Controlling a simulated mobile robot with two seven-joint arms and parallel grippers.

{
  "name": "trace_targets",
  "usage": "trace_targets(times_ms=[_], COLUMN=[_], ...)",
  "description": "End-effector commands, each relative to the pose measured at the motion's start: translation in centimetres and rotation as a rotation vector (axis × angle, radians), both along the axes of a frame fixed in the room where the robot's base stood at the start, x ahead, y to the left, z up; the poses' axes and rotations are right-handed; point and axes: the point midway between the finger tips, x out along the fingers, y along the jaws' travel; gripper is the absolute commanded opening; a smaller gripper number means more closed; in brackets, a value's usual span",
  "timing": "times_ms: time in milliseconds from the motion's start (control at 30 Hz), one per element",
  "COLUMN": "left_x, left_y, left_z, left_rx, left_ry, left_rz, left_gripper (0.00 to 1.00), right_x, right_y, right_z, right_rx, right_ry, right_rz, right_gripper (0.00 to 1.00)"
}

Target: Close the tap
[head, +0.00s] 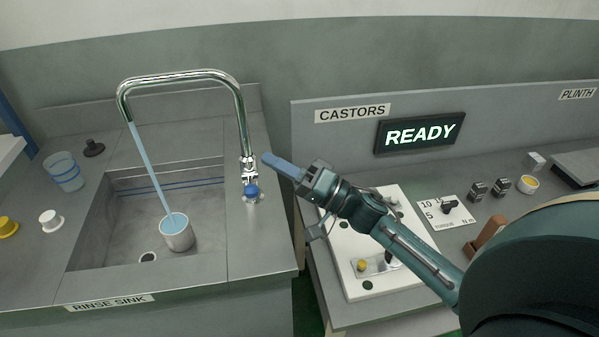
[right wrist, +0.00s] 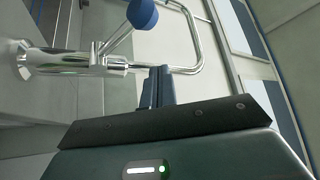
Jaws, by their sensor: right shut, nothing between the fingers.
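The chrome tap (head: 247,167) stands at the right side of the rinse sink (head: 130,216), with a tall curved spout. A blue stream of water (head: 148,172) runs from the spout into a cup (head: 177,235) inside the sink. The tap has a blue knob (head: 251,191) on a lever. My right gripper (head: 270,160) is shut and empty, just right of the tap and a little above the knob. In the right wrist view the shut fingers (right wrist: 158,88) are beside the tap body (right wrist: 70,66), and the blue knob (right wrist: 142,15) is above them. My left gripper is not in view.
A blue-banded beaker (head: 64,172), a black knob (head: 94,148), a white knob (head: 51,220) and a yellow one (head: 8,227) are left of the sink. At right, a bench holds a white panel (head: 345,245) under my right arm and a READY sign (head: 419,133).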

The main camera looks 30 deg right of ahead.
Motion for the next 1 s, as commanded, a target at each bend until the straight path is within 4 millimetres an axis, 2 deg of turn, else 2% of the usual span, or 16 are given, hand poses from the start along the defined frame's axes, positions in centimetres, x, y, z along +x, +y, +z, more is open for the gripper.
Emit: trace_targets(times_ms=[67,133,333,800,1000], left_x=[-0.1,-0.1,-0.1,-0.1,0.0], left_y=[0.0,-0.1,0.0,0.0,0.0], left_z=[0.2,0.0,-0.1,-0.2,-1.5], left_rx=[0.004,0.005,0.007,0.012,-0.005], left_ry=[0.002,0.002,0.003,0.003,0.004], left_rz=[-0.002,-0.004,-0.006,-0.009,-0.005], left_gripper=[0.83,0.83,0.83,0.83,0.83], right_x=[1.0,0.1,-1.4,-1.8,-2.1], right_y=[0.9,1.4,2.5,2.8,2.9], right_z=[0.7,-0.4,-1.5,-1.9,-3.1], right_rx=[0.001,0.004,0.002,-0.001,-0.027], right_ry=[-0.002,0.006,0.002,-0.001,-0.085], right_rz=[-0.001,-0.001,-0.001,-0.002,0.001], right_gripper=[0.0,0.0,0.0,0.0,0.0])
